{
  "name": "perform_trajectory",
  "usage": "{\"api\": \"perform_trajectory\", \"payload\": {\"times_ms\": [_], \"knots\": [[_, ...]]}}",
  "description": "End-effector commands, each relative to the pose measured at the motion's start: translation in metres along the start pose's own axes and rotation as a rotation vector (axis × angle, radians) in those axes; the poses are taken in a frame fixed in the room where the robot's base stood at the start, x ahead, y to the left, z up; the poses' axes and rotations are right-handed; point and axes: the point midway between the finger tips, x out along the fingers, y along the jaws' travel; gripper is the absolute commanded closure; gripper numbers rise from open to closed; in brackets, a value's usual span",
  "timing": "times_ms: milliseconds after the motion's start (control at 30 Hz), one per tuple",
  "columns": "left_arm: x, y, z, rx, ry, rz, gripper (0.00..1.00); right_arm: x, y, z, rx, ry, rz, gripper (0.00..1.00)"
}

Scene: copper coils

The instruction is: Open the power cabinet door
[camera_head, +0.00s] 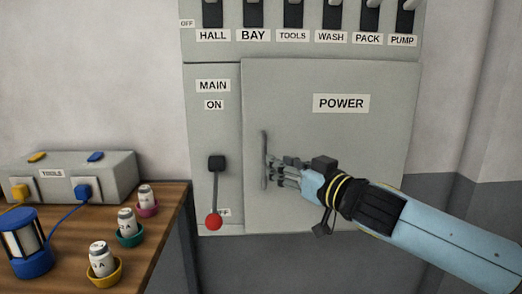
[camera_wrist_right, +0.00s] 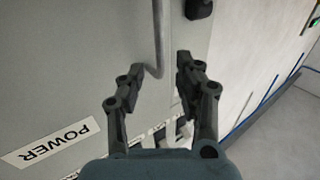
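The grey power cabinet door (camera_head: 340,140), labelled POWER, looks shut in the head view. Its upright bar handle (camera_head: 264,150) is at the door's left side. My right gripper (camera_head: 273,170) reaches in from the right, with its fingers at the handle. In the right wrist view the fingers (camera_wrist_right: 160,78) are spread apart. The handle's bar (camera_wrist_right: 157,38) runs down between them, with visible gaps on both sides. The POWER label (camera_wrist_right: 47,142) shows at lower left there. My left gripper is in neither view.
Left of the door, the main lever hangs down with its red knob (camera_head: 213,222) by a partly hidden OFF label. Labelled switches (camera_head: 294,14) line the top.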

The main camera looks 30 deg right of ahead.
Motion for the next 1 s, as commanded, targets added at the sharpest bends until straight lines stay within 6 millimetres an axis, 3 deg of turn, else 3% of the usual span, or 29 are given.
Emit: {"api": "perform_trajectory", "payload": {"times_ms": [100, 500, 900, 1000], "knots": [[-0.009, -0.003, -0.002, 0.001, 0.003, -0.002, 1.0, 0.017, -0.001, -0.004, 0.008, 0.005, 0.001, 0.66], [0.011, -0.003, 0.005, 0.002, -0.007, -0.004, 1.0, 0.062, 0.0, 0.002, 0.004, 0.003, 0.002, 0.66], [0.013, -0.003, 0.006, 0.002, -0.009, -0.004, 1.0, 0.07, -0.001, 0.0, 0.001, 0.001, 0.0, 0.66], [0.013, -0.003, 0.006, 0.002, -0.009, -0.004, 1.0, 0.07, -0.001, 0.0, 0.001, 0.001, 0.0, 0.76]]}}
